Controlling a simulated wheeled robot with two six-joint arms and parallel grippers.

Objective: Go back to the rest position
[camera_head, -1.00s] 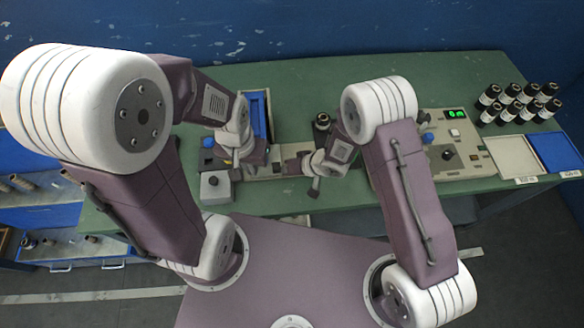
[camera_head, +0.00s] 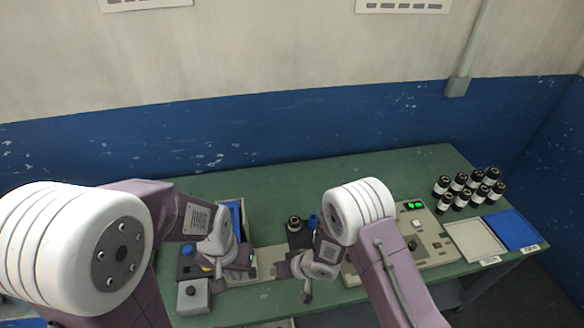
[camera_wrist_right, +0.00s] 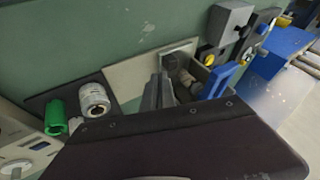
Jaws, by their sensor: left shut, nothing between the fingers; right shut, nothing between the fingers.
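My left gripper (camera_head: 242,272) is low over the left part of the green table (camera_head: 380,172), beside a blue-lined tray (camera_head: 236,212). Its fingers are small and partly hidden by my wrist; it is shut and holds nothing. My right gripper (camera_head: 306,295) is shut and empty, pointing down near the table's front edge, left of the panel with a green display (camera_head: 412,205). In the right wrist view its dark fingers (camera_wrist_right: 160,92) are together above a pale plate, with nothing between them.
Several dark bottles with white labels (camera_head: 469,188) stand at the back right. A white tray (camera_head: 474,240) and a blue tray (camera_head: 513,230) lie in front of them. A grey box (camera_head: 193,297) is at the front left. The table's back strip is clear.

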